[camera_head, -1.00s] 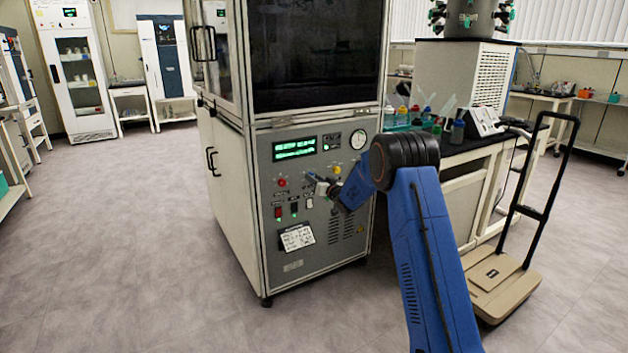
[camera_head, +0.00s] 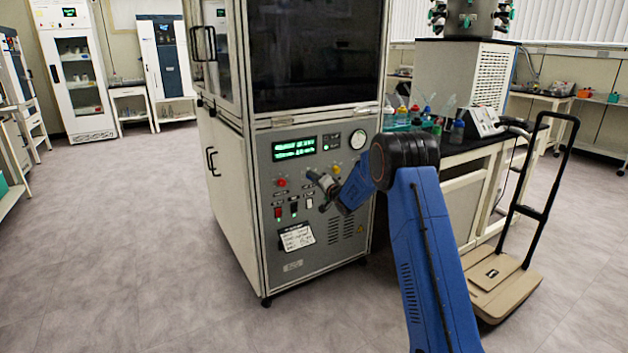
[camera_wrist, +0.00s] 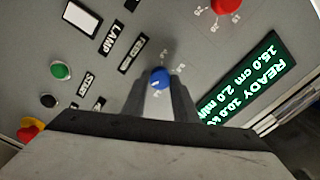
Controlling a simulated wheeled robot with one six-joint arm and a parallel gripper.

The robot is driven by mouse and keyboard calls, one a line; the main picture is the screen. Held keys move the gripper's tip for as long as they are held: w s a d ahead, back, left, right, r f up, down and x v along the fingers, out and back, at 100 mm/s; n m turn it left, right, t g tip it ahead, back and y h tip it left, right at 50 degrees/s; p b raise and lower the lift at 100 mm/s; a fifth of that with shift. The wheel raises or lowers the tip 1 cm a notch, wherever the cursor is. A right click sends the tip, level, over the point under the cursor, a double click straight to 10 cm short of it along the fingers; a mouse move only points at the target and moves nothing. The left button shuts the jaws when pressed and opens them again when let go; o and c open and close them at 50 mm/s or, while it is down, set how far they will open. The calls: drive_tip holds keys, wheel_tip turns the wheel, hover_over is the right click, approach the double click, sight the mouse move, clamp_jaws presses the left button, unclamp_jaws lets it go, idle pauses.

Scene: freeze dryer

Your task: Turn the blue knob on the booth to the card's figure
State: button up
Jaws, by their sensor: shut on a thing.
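The blue knob (camera_wrist: 160,77) is on the grey booth panel, between the fingertips of my gripper (camera_wrist: 160,92) in the wrist view. My gripper (camera_head: 316,180) is shut on it, with a finger on either side. The knob has a pale pointer mark and small scale marks around it, too small to read. In the head view my gripper hides the knob. The white card (camera_head: 297,237) is fixed low on the booth's front panel (camera_head: 330,255); its writing is too small to read.
A green-lit display (camera_wrist: 245,85) reading READY lies right of the knob in the wrist view. A red knob (camera_wrist: 226,5), a green button (camera_wrist: 61,70) and switches surround it. A black-topped bench (camera_head: 470,147) and a trolley (camera_head: 505,280) stand right of the booth. Floor at left is clear.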

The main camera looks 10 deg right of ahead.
drive_tip(key=shift+f+m, duration=0.25)
drive_tip(key=shift+m, duration=0.15)
drive_tip(key=o, duration=1.1)
drive_tip(key=shift+c, duration=0.2)
drive_tip(key=shift+r, duration=0.1)
drive_tip(key=v, duration=1.7)
drive_tip(key=shift+s, duration=0.25)
drive_tip(key=shift+d, duration=0.1)
drive_tip(key=shift+r, duration=0.1)
